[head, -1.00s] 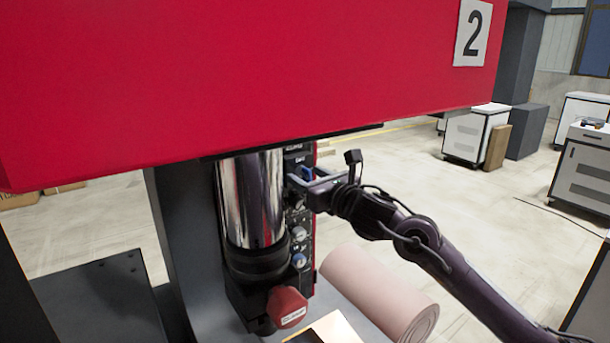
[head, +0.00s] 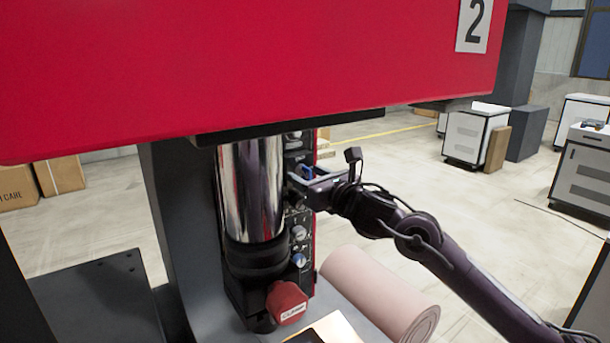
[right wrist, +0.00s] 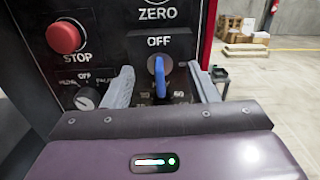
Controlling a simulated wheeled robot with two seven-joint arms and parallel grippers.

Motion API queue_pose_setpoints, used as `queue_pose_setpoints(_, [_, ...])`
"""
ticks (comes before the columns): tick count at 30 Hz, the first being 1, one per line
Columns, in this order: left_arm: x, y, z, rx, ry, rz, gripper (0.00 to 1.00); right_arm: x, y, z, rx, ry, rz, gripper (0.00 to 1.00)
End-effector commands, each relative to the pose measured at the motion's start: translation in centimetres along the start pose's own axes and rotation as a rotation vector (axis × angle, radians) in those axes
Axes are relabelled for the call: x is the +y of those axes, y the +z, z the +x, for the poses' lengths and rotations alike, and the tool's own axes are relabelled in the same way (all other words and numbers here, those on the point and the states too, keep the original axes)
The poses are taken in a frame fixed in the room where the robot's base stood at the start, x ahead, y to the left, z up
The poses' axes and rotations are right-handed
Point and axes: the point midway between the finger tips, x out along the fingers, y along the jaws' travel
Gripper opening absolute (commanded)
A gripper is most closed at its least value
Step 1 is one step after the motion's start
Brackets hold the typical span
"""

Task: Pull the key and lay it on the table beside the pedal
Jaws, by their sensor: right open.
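A blue key (right wrist: 159,80) stands in a round switch marked OFF on the dark control panel (right wrist: 185,18) in the right wrist view. In the head view the key (head: 306,170) shows small and blue near the top of the panel. My right gripper (right wrist: 162,82) is open, with one finger on each side of the key and a visible gap to it. In the head view the right gripper (head: 300,178) reaches the panel from the right. I see no pedal that I can make out. My left gripper is not in view.
A red STOP button (right wrist: 65,37) and a selector knob (right wrist: 87,98) sit left of the key. The large red machine head (head: 240,70) overhangs the panel, beside a shiny column (head: 250,190). A pink roll (head: 380,292) lies below my right arm.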

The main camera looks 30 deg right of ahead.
Motion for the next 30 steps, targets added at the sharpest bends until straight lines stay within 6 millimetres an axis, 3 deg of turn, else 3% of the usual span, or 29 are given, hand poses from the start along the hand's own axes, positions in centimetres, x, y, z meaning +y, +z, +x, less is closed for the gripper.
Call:
queue_pose_setpoints(6, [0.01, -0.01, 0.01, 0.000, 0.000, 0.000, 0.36, -0.01, 0.04, 0.00, 0.000, 0.000, 0.000, 0.53])
queue_pose_setpoints(18, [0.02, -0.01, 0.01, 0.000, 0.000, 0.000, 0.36, -0.01, 0.06, 0.00, -0.001, 0.000, 0.001, 0.00])
queue_pose_setpoints(30, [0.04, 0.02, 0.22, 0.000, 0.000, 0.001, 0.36, -0.06, -0.02, -0.25, -0.001, -0.001, 0.000, 0.00])
